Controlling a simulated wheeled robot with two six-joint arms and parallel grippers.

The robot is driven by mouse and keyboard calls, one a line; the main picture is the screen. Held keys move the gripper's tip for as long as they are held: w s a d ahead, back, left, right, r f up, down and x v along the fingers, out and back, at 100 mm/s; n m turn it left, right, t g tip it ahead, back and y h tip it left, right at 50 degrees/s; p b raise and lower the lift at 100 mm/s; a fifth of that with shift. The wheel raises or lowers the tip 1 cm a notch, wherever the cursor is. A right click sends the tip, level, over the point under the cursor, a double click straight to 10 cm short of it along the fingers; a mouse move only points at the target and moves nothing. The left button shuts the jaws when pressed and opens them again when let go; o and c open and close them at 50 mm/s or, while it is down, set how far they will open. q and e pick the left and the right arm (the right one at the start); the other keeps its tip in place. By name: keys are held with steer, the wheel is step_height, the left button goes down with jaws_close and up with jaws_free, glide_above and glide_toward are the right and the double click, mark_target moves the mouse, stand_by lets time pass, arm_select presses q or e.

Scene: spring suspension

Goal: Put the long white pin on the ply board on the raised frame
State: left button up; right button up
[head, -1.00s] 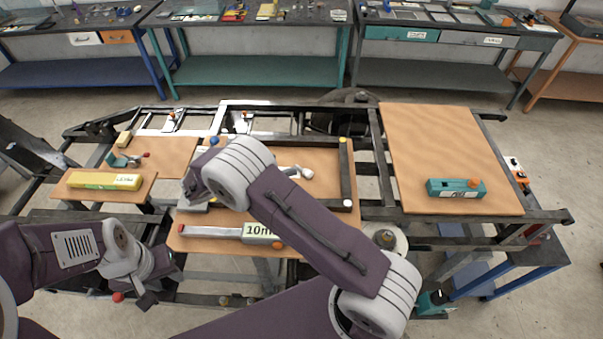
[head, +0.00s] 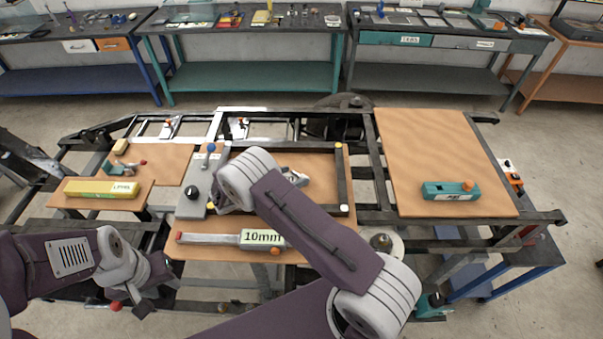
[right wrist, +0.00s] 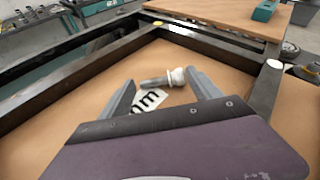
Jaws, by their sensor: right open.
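The long white pin (right wrist: 178,77) lies on a brown board inside a dark frame, with a rounded pale head, a greyer shaft and a white tag marked "mm" beside it. In the right wrist view it lies between and beyond the fingertips of my right gripper (right wrist: 160,88), which is open and empty. In the head view my right forearm hides most of that spot; pale parts show just past it. My left gripper (head: 148,302) hangs low at the left, jaws unclear.
A teal block (head: 451,191) sits near the front of the large ply board, whose back is clear. A grey plate with a black knob (head: 190,192), a 10mm-labelled bar (head: 210,239) and a yellow block (head: 102,188) lie left. Dark frame rails (head: 344,185) stand around the pin.

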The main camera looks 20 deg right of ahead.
steer(key=shift+w+d+f, duration=0.1)
steer(key=shift+w+d, duration=0.1)
steer(key=shift+d, duration=0.4)
steer(key=shift+d+f, duration=0.15)
steer(key=shift+d, duration=0.05)
arm_select(q)
steer(key=shift+s+d+r, duration=0.1)
steer(key=shift+s+r, duration=0.05)
steer(key=shift+r, duration=0.3)
arm_select(e)
steer(key=shift+s, duration=0.1)
